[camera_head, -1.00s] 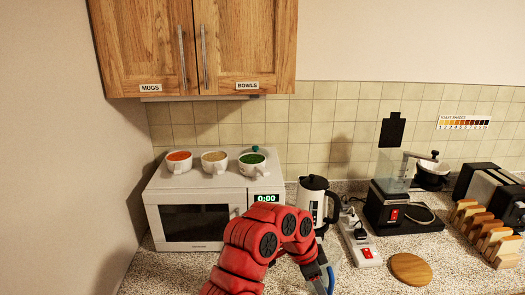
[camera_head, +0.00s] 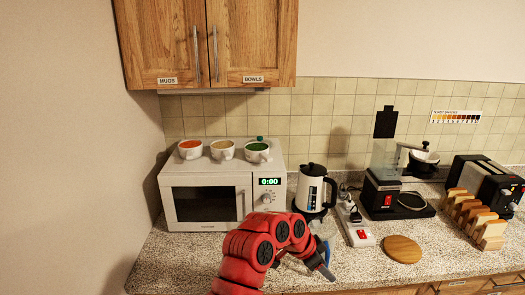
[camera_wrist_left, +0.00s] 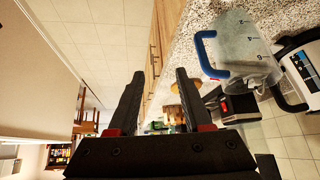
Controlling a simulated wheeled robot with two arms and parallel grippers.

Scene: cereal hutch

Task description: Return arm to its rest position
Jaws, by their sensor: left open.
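My left arm, red with black joints, comes in from the bottom of the head view, in front of the microwave and kettle. Its left gripper (camera_head: 324,266) is at the counter's front area, small and partly hidden by the arm. In the left wrist view the two black fingers (camera_wrist_left: 160,74) are spread apart with nothing between them. A clear measuring jug with a blue handle (camera_wrist_left: 243,47) stands to the right of the fingers in that view, apart from them. In the head view the arm hides most of the jug. My right gripper is not in view.
A microwave (camera_head: 205,205) carries several cups on top. The cupboard (camera_head: 210,45) hangs above.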

